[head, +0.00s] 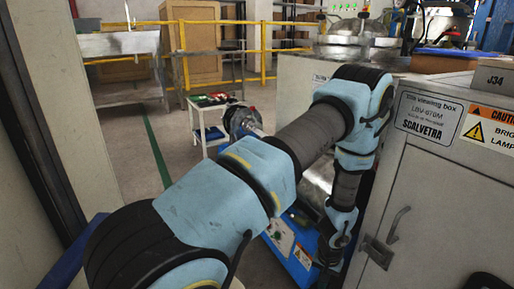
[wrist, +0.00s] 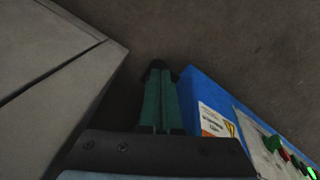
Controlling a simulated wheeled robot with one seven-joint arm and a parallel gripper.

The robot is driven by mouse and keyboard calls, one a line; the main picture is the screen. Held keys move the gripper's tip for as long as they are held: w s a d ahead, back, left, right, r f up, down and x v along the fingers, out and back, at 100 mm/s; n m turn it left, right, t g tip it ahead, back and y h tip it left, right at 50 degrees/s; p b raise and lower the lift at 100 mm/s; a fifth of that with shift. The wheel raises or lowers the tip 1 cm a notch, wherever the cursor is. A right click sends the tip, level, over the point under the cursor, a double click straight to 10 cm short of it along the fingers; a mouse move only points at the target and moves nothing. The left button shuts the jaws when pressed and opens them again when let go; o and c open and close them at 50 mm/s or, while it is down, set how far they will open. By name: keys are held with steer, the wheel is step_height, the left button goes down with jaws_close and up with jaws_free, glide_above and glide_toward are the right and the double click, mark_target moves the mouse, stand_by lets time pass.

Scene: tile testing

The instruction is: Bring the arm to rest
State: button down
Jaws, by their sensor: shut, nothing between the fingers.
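My arm, in light blue and dark grey covers, reaches across the middle of the head view and bends down beside the grey viewing box (head: 440,170). My gripper (wrist: 160,68) shows in the wrist view with its two green fingers side by side and touching, with nothing between them. It points down towards the dark floor, between a grey cabinet side on the left and a blue machine on the right. In the head view the end of the arm hangs low by the cabinet door handle (head: 388,240), and the fingers are hard to make out there.
A blue machine (wrist: 205,90) with buttons stands close to the right of my fingers. The grey cabinet side (wrist: 50,65) is close on the left. A small white trolley (head: 205,118), a metal sink table (head: 118,43) and a yellow railing (head: 220,84) stand farther back. Open floor lies at left.

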steer(key=r, duration=0.1)
steer(key=r+p, duration=0.1)
steer(key=r, duration=0.1)
steer(key=shift+s+d+r+p, duration=0.15)
steer(key=shift+d+p, duration=0.15)
steer(key=w+a+r+n+p, duration=0.1)
steer(key=w+a+r, duration=0.25)
steer(key=r, duration=0.35)
steer(key=w+a+r+n+t, duration=0.1)
steer(key=w+a+r, duration=0.1)
steer(key=a+r, duration=0.4)
steer(key=w+a+r+p, duration=0.1)
steer(key=w+a+r, duration=0.2)
steer(key=r, duration=0.6)
steer(key=s+a+r+n, duration=0.1)
steer(key=s+a+r, duration=0.1)
steer(key=a+r, duration=0.35)
steer(key=s+a+r+n+p, duration=0.1)
steer(key=s+a+r, duration=0.25)
steer(key=r, duration=0.25)
steer(key=s+a+r+n, duration=0.1)
steer(key=s+a+r, duration=0.1)
steer(key=a+r, duration=0.4)
step_height(320, 180, up, 38)
steer(key=p, duration=3.8)
steer(key=shift+t, duration=0.3)
